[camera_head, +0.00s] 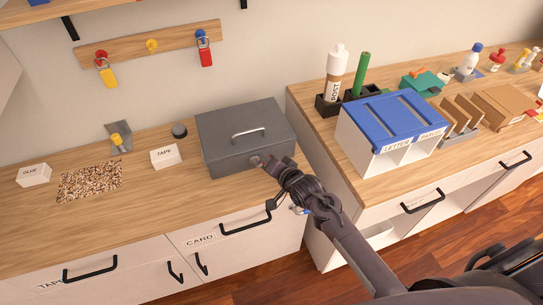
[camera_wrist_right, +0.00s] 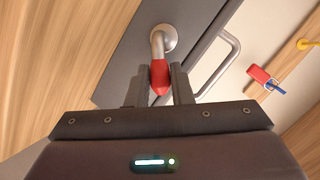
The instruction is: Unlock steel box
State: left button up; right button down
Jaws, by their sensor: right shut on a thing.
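The grey steel box (camera_head: 238,125) stands closed on the wooden counter, with a silver carrying handle (camera_head: 249,132) on its lid. My right gripper (camera_head: 266,164) is at the box's front right corner. In the wrist view its fingers (camera_wrist_right: 160,85) are shut on the red tip. My left gripper is not in view.
Left of the box lie a TAPE block (camera_head: 165,156), a dark round puck (camera_head: 179,131) and a speckled mat (camera_head: 90,181). A wall rack (camera_head: 130,50) holds padlocks. A blue-topped letter organiser (camera_head: 395,120) stands on the right-hand counter, across a gap.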

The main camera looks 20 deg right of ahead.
jog(key=shift+a+r+n+h+p, duration=0.35)
jog(key=shift+r+n+h+p, duration=0.15)
jog(key=shift+n+p, duration=0.1)
jog(key=shift+a+r+n+h+p, duration=0.15)
jog(key=shift+a+n+h+p, duration=0.35)
jog(key=shift+n+h, duration=0.3)
jog(key=shift+a+r+n+h+p, duration=0.1)
jog(key=shift+a+n+h+p, duration=0.3)
jog(key=shift+n, duration=0.5)
jog(key=shift+s+a+n+h, duration=0.1)
jog(key=shift+a+n+h, duration=0.5)
jog(key=shift+n+h, duration=0.25)
jog(key=c, duration=1.3)
grip_release()
